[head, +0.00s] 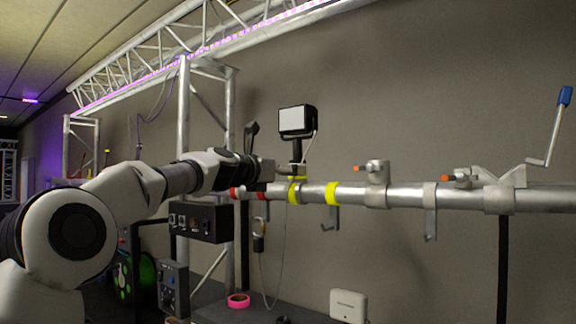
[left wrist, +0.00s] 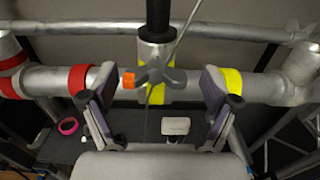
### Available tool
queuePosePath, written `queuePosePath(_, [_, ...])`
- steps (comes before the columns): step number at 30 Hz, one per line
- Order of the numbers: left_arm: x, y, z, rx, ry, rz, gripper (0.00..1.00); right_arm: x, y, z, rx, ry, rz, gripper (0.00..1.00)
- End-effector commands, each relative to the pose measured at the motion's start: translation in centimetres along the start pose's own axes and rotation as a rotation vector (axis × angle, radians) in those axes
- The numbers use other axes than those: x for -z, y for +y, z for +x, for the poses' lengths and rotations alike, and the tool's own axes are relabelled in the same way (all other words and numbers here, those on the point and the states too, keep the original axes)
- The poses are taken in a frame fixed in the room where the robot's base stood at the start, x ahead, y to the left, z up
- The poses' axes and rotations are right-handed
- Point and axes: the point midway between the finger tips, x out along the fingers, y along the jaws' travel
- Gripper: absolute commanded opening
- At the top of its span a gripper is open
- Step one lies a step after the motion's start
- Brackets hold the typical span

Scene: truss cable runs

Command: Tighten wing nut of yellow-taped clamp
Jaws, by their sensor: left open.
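The yellow-taped clamp (head: 297,190) sits on the horizontal pipe under a lamp. In the left wrist view this clamp (left wrist: 156,52) is at the centre, with yellow tape around it. Its grey wing nut (left wrist: 155,72) faces the camera, with an orange tip (left wrist: 128,80) pointing left. My left gripper (left wrist: 158,84) is open, with one finger on each side of the wing nut and a gap to both. In the head view the left gripper (head: 266,169) is just left of the clamp, and the wing nut is hidden. My right gripper is not in view.
The lamp (head: 297,121) stands above the clamp. A second yellow band (head: 332,192) is to its right, red bands (left wrist: 77,80) to its left. Other clamps (head: 376,178) with orange tips are farther right. A cable (head: 287,245) hangs below. Pink tape (head: 238,301) lies on the table.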

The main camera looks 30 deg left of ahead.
Motion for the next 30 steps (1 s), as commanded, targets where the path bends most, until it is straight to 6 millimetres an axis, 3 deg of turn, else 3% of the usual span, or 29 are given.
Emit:
queuePosePath(3, [-0.14, 0.05, 1.1, 0.0, -0.001, 0.001, 0.88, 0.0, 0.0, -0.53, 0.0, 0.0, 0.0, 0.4])
queuePosePath(10, [0.03, 0.02, 1.29, 0.0, 0.0, 0.0, 0.88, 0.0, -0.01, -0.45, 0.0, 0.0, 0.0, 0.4])
queuePosePath(11, [0.04, 0.02, 1.29, 0.0, 0.0, 0.0, 0.8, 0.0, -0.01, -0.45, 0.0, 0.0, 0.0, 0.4])
queuePosePath(15, [0.04, 0.03, 1.29, 0.0, 0.0, 0.0, 0.31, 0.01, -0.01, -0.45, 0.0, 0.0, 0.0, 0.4])
queuePosePath(16, [0.04, 0.03, 1.29, 0.0, 0.0, 0.0, 0.28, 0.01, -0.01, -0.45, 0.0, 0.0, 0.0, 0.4])
queuePosePath(30, [-0.02, 0.02, 1.29, 0.0, -0.001, 0.049, 0.28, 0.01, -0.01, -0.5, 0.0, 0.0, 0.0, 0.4])
